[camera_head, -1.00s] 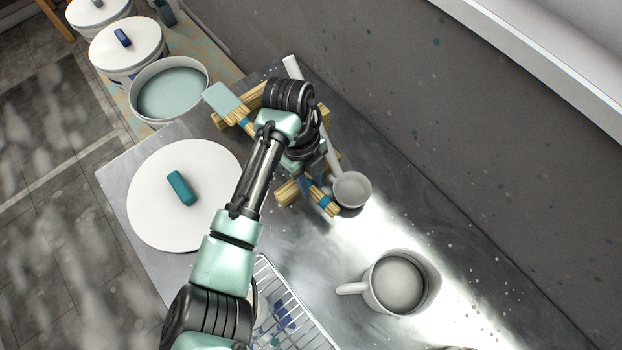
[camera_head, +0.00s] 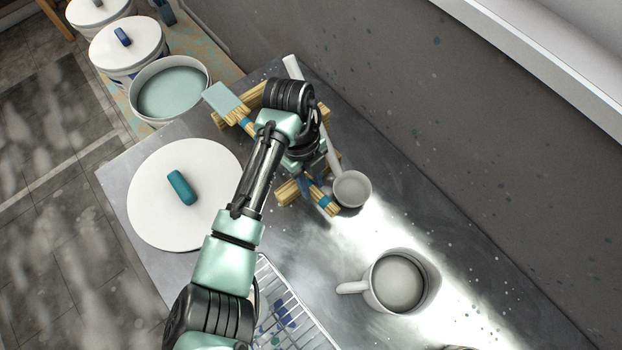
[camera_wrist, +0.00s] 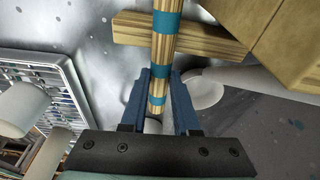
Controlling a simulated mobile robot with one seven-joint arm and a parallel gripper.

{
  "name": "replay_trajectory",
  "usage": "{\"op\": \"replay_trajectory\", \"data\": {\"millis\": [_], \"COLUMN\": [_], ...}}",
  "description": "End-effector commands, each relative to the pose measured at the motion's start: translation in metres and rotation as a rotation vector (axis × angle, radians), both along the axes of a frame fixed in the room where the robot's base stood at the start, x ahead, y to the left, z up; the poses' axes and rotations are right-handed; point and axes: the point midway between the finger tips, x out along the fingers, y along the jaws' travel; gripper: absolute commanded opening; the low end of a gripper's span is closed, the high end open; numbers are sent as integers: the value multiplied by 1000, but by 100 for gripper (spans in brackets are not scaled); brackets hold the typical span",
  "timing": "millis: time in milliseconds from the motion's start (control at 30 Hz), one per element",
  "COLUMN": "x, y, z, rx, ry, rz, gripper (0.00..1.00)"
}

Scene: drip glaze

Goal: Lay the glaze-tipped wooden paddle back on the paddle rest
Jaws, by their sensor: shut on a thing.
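The wooden paddle has a pale blue-green tip (camera_head: 222,98) at the upper left in the head view. Its handle, banded in blue, runs under my arm and comes out at the lower right (camera_head: 325,203). My gripper (camera_wrist: 159,88) has its blue fingers shut around the handle (camera_wrist: 165,52) in the wrist view. The wooden paddle rest shows as a far piece (camera_head: 226,118) and a near piece (camera_head: 287,192) in the head view. In the wrist view the handle passes over a rest bar (camera_wrist: 212,40). I cannot tell whether they touch. My arm hides the middle.
A white ladle (camera_head: 351,189) lies right beside the rest. A white jug (camera_head: 398,284) stands at the lower right, a wire rack (camera_head: 292,306) at the bottom, and a white lid (camera_head: 160,215) at the left. A glaze bucket (camera_head: 172,92) stands past the table edge.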

Motion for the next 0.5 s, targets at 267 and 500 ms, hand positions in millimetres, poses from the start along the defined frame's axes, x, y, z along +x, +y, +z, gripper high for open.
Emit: {"op": "replay_trajectory", "data": {"millis": [267,500], "x": [0,0], "y": [0,0], "z": [-4,-4], "rx": [0,1], "ry": [-1,-1], "rz": [0,0], "gripper": [0,51]}}
